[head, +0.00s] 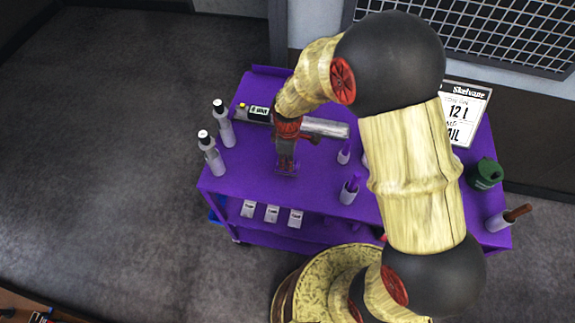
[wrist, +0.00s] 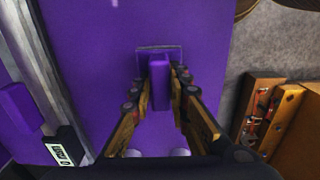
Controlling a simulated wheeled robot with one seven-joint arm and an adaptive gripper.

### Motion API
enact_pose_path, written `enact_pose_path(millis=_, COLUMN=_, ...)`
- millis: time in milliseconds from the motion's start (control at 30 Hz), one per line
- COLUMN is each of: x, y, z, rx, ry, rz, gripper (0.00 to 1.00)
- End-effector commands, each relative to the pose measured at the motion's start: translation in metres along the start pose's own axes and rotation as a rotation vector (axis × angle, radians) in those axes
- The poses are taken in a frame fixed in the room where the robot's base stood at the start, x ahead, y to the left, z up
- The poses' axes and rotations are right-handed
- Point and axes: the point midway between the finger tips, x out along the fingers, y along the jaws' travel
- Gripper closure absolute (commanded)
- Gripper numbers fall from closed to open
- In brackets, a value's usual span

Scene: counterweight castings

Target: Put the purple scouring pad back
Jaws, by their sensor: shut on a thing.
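My gripper (head: 287,166) points down over the left part of the purple cart top (head: 235,170). In the wrist view its fingers (wrist: 160,88) are closed on both sides of a purple block, the scouring pad (wrist: 158,80). The pad's far end overlaps a thin-edged purple square (wrist: 143,52) on the cart top. I cannot tell whether the pad touches that square. In the head view the pad is hard to make out against the purple surface.
A grey bar (head: 325,127) with a small display (head: 260,111) lies behind my gripper. Another purple block (wrist: 20,106) is beside it. Two grey bottles (head: 213,155) (head: 222,123) stand left. Purple-topped holders (head: 349,190) (head: 344,152) stand right. A sign (head: 466,112) and green canister (head: 485,174) are farther right.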

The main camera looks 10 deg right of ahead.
Motion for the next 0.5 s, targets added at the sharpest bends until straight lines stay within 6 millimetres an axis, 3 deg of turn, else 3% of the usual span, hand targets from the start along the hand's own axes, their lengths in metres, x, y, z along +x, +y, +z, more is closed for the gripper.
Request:
enact_pose_path(millis=167, x=0.008, y=0.007, z=-0.002, rx=0.0, ry=0.0, rz=0.0, gripper=1.0)
enact_pose_path(millis=400, x=0.038, y=0.008, z=-0.003, rx=-0.001, ry=0.0, rz=-0.001, gripper=1.0)
enact_pose_path(millis=500, x=0.04, y=0.008, z=-0.003, rx=-0.001, ry=0.001, rz=0.001, gripper=1.0)
